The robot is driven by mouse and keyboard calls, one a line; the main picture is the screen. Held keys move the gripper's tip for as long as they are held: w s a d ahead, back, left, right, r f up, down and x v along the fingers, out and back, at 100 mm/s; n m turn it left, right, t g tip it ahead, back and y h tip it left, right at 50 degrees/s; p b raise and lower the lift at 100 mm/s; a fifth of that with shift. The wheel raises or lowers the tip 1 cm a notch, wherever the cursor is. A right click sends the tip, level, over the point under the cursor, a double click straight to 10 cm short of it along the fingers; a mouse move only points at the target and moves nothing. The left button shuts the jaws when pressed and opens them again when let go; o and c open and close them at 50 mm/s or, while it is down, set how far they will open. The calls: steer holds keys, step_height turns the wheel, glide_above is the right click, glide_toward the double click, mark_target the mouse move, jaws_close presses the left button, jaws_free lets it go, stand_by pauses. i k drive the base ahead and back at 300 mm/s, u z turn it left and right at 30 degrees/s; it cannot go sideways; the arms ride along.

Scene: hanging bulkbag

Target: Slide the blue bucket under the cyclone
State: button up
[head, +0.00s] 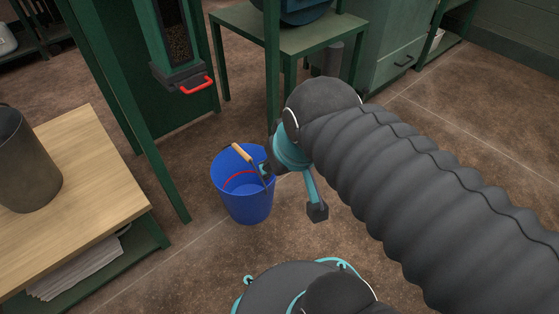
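The blue bucket (245,205) stands upright on the brown floor, left of my arm. Its wooden handle grip (241,152) is raised above the rim, and a red curved line shows inside. My gripper (266,171) is at the bucket's right rim, close to the handle's wire. The dark wrist partly hides its fingers, so I cannot tell whether they are open or shut, or touching the bucket. I cannot surely identify the cyclone; a round blue body (306,10), cut off by the top edge, sits on a green stand (252,33).
A wooden-topped bench (85,190) with a dark metal pot (25,165) stands at left. A green frame post (160,170) is left of the bucket. A hopper with a red handle (195,86) hangs behind. Floor between bucket and stand is clear.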

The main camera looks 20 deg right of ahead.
mark_target(235, 174)
steer(key=z, duration=1.15)
steer(key=k, duration=0.95)
steer(key=u, duration=1.05)
steer(key=i, duration=0.5)
steer(key=u, duration=0.05)
